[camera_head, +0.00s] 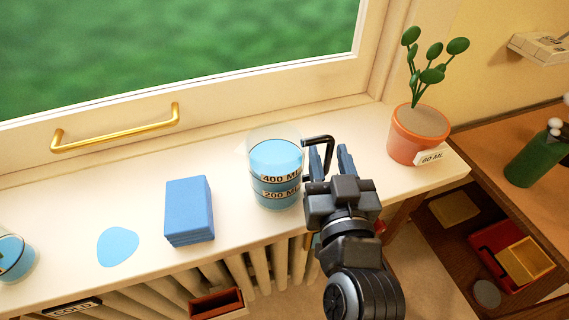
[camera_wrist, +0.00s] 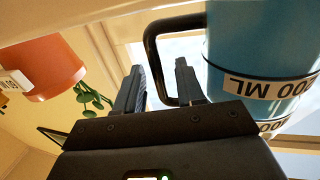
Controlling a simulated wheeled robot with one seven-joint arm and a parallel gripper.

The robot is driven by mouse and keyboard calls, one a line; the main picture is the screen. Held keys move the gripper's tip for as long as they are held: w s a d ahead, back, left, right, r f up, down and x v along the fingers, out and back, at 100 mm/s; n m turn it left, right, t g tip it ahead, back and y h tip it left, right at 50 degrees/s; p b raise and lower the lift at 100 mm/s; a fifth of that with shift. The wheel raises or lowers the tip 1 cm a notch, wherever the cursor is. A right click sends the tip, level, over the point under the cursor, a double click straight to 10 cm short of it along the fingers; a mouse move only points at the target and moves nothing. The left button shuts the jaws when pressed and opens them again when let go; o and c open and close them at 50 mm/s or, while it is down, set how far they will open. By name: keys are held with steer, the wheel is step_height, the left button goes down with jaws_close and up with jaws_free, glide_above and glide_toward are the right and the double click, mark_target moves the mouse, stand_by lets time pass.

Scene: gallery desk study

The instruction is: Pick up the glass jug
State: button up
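The glass jug (camera_head: 275,158) stands upright on the white windowsill. It holds blue liquid, has black-on-white 400 ML and 200 ML bands, and its black handle (camera_head: 329,148) points right. My gripper (camera_head: 329,150) is open at the jug's right side, with one finger on each side of the handle's upright bar. In the wrist view, the jug's blue body (camera_wrist: 260,45) fills the upper right, and the handle (camera_wrist: 153,50) passes between the parted fingers (camera_wrist: 159,68). I cannot tell whether either finger touches the handle.
A blue block-like stack (camera_head: 188,209) and a flat blue patch (camera_head: 118,246) lie left of the jug. Another glass with blue liquid (camera_head: 14,262) is at the far left. A potted plant (camera_head: 417,135) stands close right of my gripper. The window frame (camera_head: 230,95) rises behind.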

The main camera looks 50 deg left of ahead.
steer(key=shift+w+a, duration=0.4)
steer(key=shift+a, duration=0.05)
steer(key=shift+c, duration=0.5)
jaws_close()
stand_by(0.6)
